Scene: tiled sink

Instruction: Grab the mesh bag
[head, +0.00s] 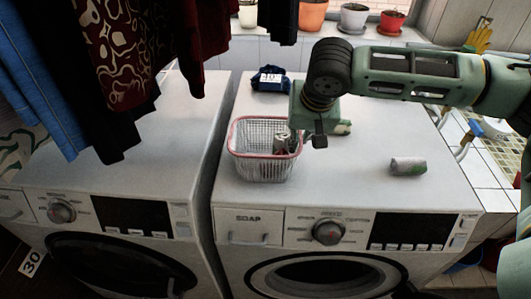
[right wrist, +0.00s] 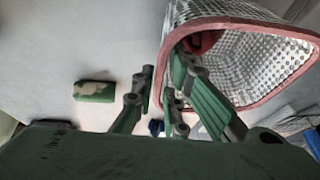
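The only mesh container I see is a silvery mesh basket with a red rim (head: 262,165). It stands on the right washing machine, near the front left of its top. In the right wrist view the same mesh basket (right wrist: 262,65) fills the upper right. My right gripper (head: 284,143) is at the basket's right side. In the right wrist view my right gripper (right wrist: 166,68) has its fingers apart, one over the basket's opening and one outside the wall. Contact with the wall is unclear. Something red (right wrist: 200,42) shows inside the basket. My left gripper is not in view.
A small grey-and-green item (head: 407,166) lies right of the basket. A folded dark blue cloth (head: 270,79) lies behind it. Hanging clothes (head: 120,50) cover the upper left. Potted plants (head: 352,18) stand on the back ledge. The left machine's top (head: 165,125) is clear.

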